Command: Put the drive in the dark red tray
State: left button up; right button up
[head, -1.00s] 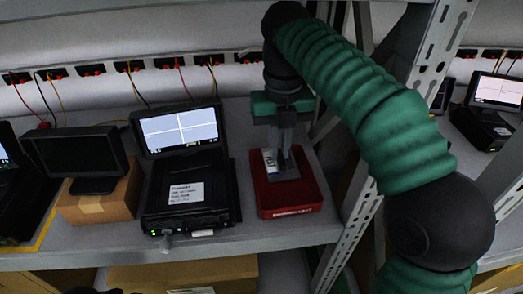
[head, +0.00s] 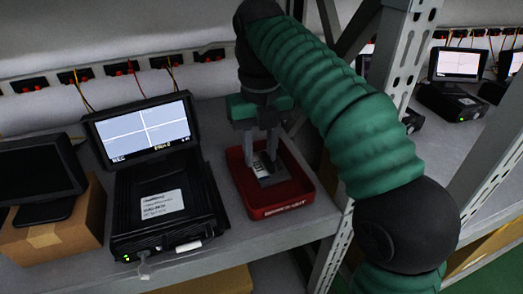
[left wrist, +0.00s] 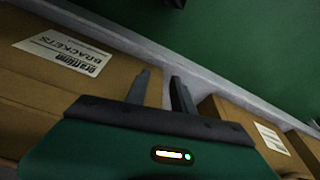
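The dark red tray (head: 277,211) stands on the shelf right of the black test unit in the head view. The drive (head: 272,179), grey with a white label, lies inside the tray, partly hidden by the right gripper's fingers. My right gripper (head: 260,160) points down over the tray with its fingers spread apart, close to the drive. My left gripper (left wrist: 160,80) shows in the left wrist view, its fingers apart with nothing between them, away from the tray.
A black test unit (head: 165,205) with a lit screen stands left of the tray. A dark monitor (head: 40,180) and a cardboard box (head: 55,235) are further left. A perforated rack post (head: 395,60) rises right of the tray. Cardboard boxes (left wrist: 90,75) lie near my left gripper.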

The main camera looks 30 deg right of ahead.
jog(key=shift+a+r, duration=0.1)
jog(key=shift+a, duration=0.25)
jog(key=shift+d+r+p, duration=0.3)
jog(key=shift+r+p, duration=0.05)
jog(key=shift+p, duration=0.1)
notch_tip(320, 180, up, 7)
jog(key=p, duration=0.6)
jog(key=shift+f, duration=0.15)
